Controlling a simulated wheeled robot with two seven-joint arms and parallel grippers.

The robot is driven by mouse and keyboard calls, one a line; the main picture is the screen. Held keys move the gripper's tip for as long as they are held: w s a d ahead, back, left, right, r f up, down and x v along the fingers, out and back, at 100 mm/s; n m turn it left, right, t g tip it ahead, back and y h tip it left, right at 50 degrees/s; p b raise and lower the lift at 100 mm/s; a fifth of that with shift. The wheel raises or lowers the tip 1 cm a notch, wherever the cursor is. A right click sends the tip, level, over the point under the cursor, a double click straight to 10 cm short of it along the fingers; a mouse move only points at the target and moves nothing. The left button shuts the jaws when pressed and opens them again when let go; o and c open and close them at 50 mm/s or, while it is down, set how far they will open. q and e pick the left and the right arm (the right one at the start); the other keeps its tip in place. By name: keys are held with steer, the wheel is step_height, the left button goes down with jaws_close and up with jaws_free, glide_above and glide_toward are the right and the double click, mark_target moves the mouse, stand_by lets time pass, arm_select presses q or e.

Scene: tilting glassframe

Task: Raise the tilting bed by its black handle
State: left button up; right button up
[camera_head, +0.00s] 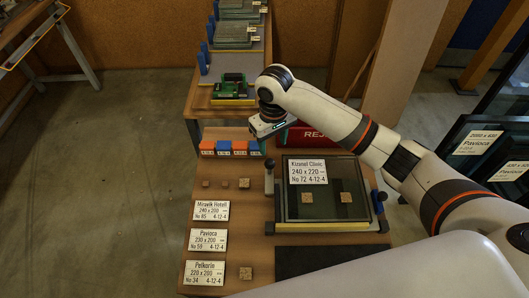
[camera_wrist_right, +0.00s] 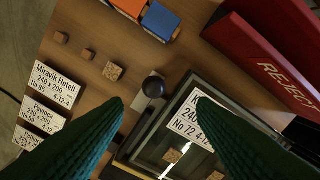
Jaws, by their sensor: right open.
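The tilting bed (camera_head: 279,208) lies flat on the bench, holding a dark glass frame (camera_head: 325,209) with a white "Kizanel Clinic" label (camera_head: 308,171). Its black handle (camera_head: 269,163) stands at the bed's far left corner. In the right wrist view the handle shows as a round black knob (camera_wrist_right: 153,87). My right gripper (camera_head: 267,143) is above and near the handle. In the wrist view its two dark green fingers (camera_wrist_right: 160,102) are apart, with the knob showing between their tips; the height gap is hard to tell. My left gripper is out of view.
A red REJECT bin (camera_wrist_right: 262,62) stands behind the bed. Orange and blue blocks (camera_head: 231,147), small cork pieces (camera_head: 244,183) and white label cards (camera_head: 209,211) lie to the left. A rack with circuit board (camera_head: 233,89) is farther back.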

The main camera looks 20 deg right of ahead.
mark_target(270, 167)
steer(key=shift+w+a+f, duration=0.1)
steer(key=shift+w+a, duration=0.15)
steer(key=shift+a, duration=0.2)
steer(key=f, duration=0.2)
steer(key=s+f, duration=0.1)
steer(key=f, duration=0.1)
steer(key=shift+s+d+f+p, duration=0.1)
steer(key=shift+f+p, duration=0.2)
steer(key=f, duration=0.6)
steer(key=shift+w, duration=0.3)
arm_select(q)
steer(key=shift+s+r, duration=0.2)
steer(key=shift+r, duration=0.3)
arm_select(e)
steer(key=shift+f, duration=0.45)
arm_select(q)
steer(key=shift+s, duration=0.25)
arm_select(e)
jaws_close()
